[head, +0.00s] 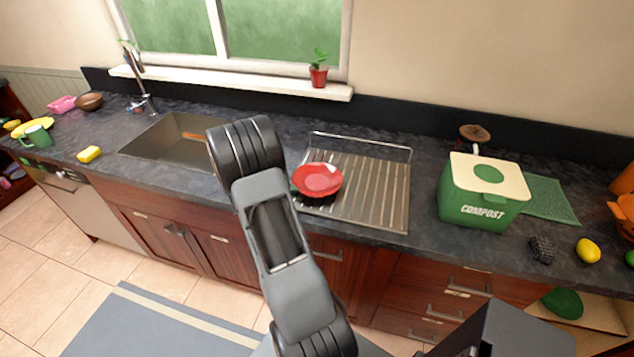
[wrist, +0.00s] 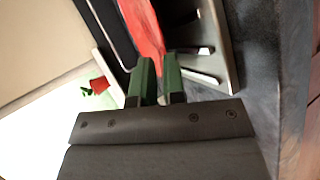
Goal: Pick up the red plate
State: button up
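The red plate (head: 319,179) is at the left side of the metal drying rack, with a dark area under its front edge. I cannot tell if it touches the rack. My gripper is mostly hidden behind my arm in the head view; a bit of green finger shows at the plate's left edge. In the wrist view my gripper (wrist: 158,58) has its two green fingers close together, with the near rim of the red plate (wrist: 143,28) between their tips. The fingers appear shut on the rim.
The drying rack (head: 385,195) lies right of the sink (head: 160,145). A green compost bin (head: 482,192) stands farther right, with a lemon (head: 588,250) near the counter's right end. A red potted plant (head: 318,75) is on the windowsill behind.

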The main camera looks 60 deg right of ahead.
aim_at(301, 195)
jog(key=shift+p+x, duration=0.3)
jog(key=shift+x, duration=2.25)
jog(key=shift+c, duration=0.4)
grip_shut()
jog(key=shift+w+r, duration=0.1)
jog(key=shift+r, duration=0.05)
